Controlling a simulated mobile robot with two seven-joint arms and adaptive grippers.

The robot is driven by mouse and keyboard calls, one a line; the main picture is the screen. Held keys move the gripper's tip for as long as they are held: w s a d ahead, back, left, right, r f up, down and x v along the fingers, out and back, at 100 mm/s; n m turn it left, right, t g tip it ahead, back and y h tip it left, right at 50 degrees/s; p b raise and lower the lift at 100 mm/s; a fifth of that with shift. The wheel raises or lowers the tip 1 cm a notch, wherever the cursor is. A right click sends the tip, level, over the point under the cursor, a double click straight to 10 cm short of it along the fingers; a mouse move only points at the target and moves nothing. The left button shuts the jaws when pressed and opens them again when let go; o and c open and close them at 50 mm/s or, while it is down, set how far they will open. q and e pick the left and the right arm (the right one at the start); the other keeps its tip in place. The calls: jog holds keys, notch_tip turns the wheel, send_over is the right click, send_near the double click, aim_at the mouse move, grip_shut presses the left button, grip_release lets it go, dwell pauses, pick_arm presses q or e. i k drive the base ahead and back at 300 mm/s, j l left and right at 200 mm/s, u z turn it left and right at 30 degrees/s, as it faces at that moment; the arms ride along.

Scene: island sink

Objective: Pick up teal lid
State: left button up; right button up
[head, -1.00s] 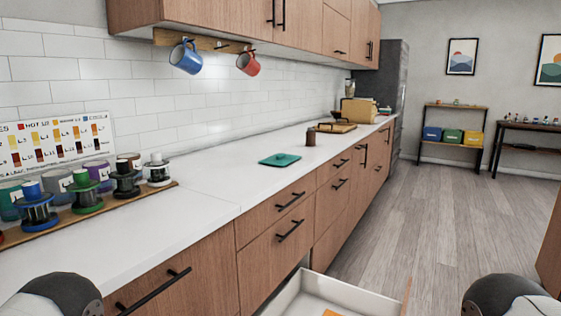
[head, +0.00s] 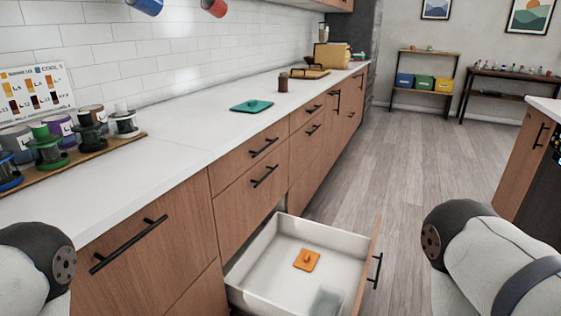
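The teal lid (head: 252,106) lies flat on the white countertop, knob up, near the counter's front edge and above the wooden drawers. Nothing covers it. Neither of my grippers is in the head view. Only parts of my two arms show, at the lower left and lower right, both well apart from the lid.
An open drawer (head: 253,251) juts out below the counter, with an orange lid (head: 306,260) inside. A rack of spools (head: 92,163) stands at the left on the counter. A brown jar (head: 283,82) stands beyond the teal lid. Counter around the lid is clear.

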aim_at(251, 106)
jog(key=i+l+z, duration=0.4)
jog(key=l, duration=0.15)
jog(key=i+l+z, duration=0.2)
jog(key=i+l, duration=0.15)
jog(key=i+l+z, duration=0.2)
jog(key=i+l, duration=0.15)
jog(key=i+l+z, duration=0.25)
jog(key=i, duration=0.3)
jog(key=i+l+z, duration=0.2)
jog(key=i, duration=0.25)
jog(key=i+u, duration=0.9)
jog(key=i+l+u, duration=0.2)
jog(key=u, duration=0.3)
jog(key=i+l+u, duration=0.45)
jog(key=k+j, duration=0.05)
jog(key=j, duration=0.05)
